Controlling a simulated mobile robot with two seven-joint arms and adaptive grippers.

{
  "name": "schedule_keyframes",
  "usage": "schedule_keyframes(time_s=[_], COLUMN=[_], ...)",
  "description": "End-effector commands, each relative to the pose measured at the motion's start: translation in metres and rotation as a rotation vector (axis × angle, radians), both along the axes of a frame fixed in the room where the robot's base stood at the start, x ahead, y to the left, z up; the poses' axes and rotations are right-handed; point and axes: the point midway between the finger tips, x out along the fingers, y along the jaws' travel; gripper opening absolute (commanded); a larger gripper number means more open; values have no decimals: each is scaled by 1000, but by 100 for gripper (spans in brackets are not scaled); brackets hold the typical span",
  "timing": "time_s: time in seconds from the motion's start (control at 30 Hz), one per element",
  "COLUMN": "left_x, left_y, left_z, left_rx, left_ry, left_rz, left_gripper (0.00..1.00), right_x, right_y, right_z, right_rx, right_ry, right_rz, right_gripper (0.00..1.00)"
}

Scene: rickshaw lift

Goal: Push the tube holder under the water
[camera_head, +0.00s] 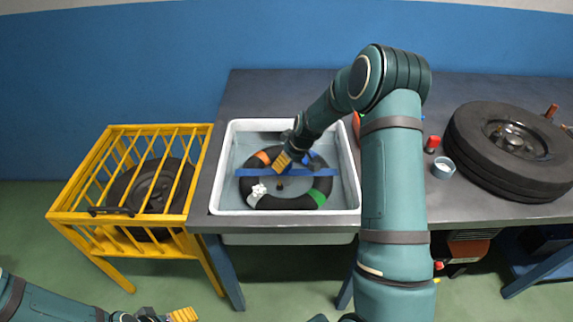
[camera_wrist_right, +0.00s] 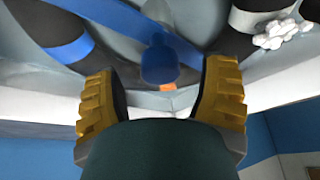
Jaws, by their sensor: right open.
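The tube holder (camera_head: 318,173) is a blue bar lying across a black inner tube (camera_head: 245,188) with orange, white and green patches, inside a white basin (camera_head: 215,195). In the right wrist view, a blue bar (camera_wrist_right: 73,48) and a rounded blue piece (camera_wrist_right: 168,62) show. My right gripper (camera_head: 283,161) is over the basin, close above the holder and tube. In the wrist view its yellow fingers (camera_wrist_right: 166,92) are apart, with the blue piece beyond them; I cannot tell whether they touch it. My left gripper (camera_head: 178,315) is at the bottom edge, partly cut off, away from the basin.
A yellow cage (camera_head: 75,207) with a tire (camera_head: 150,190) stands left of the grey table (camera_head: 270,84). On the table's right are a thick black tire (camera_head: 480,155), a small cup (camera_head: 443,168) and a red-capped item (camera_head: 432,144). My right arm crosses the basin's right side.

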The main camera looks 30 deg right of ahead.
Motion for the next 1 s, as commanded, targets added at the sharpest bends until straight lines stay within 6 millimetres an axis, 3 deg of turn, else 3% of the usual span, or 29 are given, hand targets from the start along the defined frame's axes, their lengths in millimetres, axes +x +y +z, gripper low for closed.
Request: schedule_keyframes(time_s=[0.2,0.43,1.0], left_x=[0,0,0], left_y=[0,0,0], left_z=[0,0,0], left_rx=[0,0,0], left_ry=[0,0,0], left_rz=[0,0,0], left_gripper=[74,74,74], right_x=[-17,-29,-33], right_y=[-5,-7,-8], right_z=[44,74,82], right_rx=[-2,-1,0], right_ry=[-3,-1,1], right_rz=[-2,0,0], right_gripper=[72,72,72])
